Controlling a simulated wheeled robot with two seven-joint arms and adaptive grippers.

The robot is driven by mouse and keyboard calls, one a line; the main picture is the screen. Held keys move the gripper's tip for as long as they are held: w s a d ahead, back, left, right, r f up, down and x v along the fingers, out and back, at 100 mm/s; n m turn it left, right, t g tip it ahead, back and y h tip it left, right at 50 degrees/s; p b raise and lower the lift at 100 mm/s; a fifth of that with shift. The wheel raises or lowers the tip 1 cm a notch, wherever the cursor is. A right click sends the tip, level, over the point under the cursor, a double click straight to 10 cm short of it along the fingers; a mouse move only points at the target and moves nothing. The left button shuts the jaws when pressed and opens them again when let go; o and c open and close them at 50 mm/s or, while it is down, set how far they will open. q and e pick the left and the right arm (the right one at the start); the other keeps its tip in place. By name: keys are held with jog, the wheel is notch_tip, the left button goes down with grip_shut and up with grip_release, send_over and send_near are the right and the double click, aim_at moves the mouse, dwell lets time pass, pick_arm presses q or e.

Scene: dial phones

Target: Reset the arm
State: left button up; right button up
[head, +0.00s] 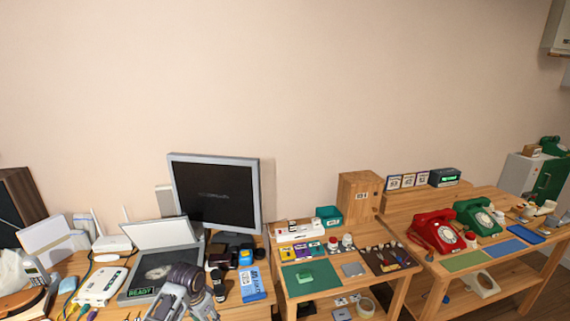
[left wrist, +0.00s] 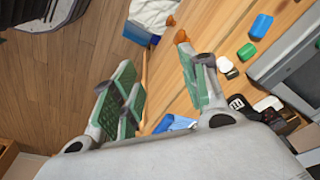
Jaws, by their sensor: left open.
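My left arm rises from the bottom edge of the head view, in front of the left table. Its fingers are not clear there. In the left wrist view my left gripper (left wrist: 155,88) is open, its two green-padded fingers spread apart with nothing between them. Wooden floor and a table edge show beyond the fingers. My right gripper is in neither view. A red dial phone (head: 436,232) and a green dial phone (head: 478,217) stand on the right table, well apart from my left arm.
The middle table holds a green mat (head: 297,282), small boxes and a wooden box (head: 358,195). The wall above is clear.

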pick_arm(q)
jog(key=s+d+r+n+t, duration=0.1)
jog(key=s+r+n, duration=0.1)
jog(key=s, duration=1)
jog(key=s+d+r+n+t, duration=0.1)
jog(key=s+d+r+n, duration=0.1)
jog(key=s, duration=1)
jog(key=s+f+g, duration=0.1)
jog(key=s+f, duration=0.2)
jog(key=f, duration=3)
jog(key=s+a+f, duration=0.2)
jog(key=s+f, duration=0.8)
jog(key=s, duration=0.1)
jog(key=s+a+f+g, duration=0.1)
jog(key=s+a+f, duration=0.1)
jog(key=s+f, duration=0.7)
jog(key=shift+s+a+f+g, duration=0.15)
jog(key=shift+s+f+g, duration=0.2)
jog(key=shift+s, duration=0.65)
